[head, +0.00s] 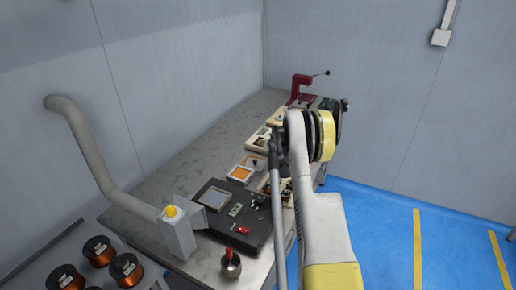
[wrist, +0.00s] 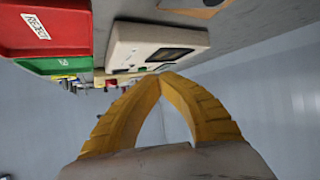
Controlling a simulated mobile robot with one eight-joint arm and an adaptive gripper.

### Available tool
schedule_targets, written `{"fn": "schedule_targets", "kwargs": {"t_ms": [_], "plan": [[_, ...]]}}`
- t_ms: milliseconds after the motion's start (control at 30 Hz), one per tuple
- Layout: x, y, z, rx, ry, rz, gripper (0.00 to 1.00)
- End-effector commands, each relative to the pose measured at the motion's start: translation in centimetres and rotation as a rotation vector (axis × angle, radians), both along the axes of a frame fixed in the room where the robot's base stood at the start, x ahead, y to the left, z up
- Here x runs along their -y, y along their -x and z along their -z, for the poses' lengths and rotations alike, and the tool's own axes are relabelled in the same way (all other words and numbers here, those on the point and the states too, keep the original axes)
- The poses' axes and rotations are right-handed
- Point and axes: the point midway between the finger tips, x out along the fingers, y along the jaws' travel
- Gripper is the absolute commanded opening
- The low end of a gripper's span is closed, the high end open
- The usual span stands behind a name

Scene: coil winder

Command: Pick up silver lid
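I cannot make out a silver lid for certain in either view. My gripper (wrist: 166,75) shows in the wrist view as two yellow ribbed fingers. Their tips come together, and I see nothing held between them. A cream box (wrist: 158,46) with a dark window lies just beyond the fingertips in the wrist view. In the head view my arm crosses the right part of the bench and hides part of it; I cannot make out the fingers there.
A metal bench (head: 165,170) carries a black control panel (head: 240,212), an orange-topped tray (head: 240,173) and a red press (head: 302,87). Copper spools (head: 126,268) sit at left. The wrist view shows red (wrist: 45,30) and green (wrist: 50,65) bins. Blue floor (head: 385,235) is clear.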

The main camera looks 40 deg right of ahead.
Motion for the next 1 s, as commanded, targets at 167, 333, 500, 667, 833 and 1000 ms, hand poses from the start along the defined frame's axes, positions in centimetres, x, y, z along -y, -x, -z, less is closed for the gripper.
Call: {"fn": "schedule_targets", "kwargs": {"t_ms": [167,333,500,667,833,1000], "plan": [[2.7,1.6,-2.0,0.0,0.0,0.001,0.0],[3.7,2.2,-2.6,0.0,0.0,-0.001,0.0],[3.9,2.3,-2.7,0.0,0.0,-0.001,0.0],[3.9,2.3,-2.7,0.0,0.0,-0.001,0.07],[3.9,2.3,-2.7,0.0,0.0,-0.001,0.59],[3.9,2.3,-2.7,0.0,0.0,-0.001,0.8]]}}
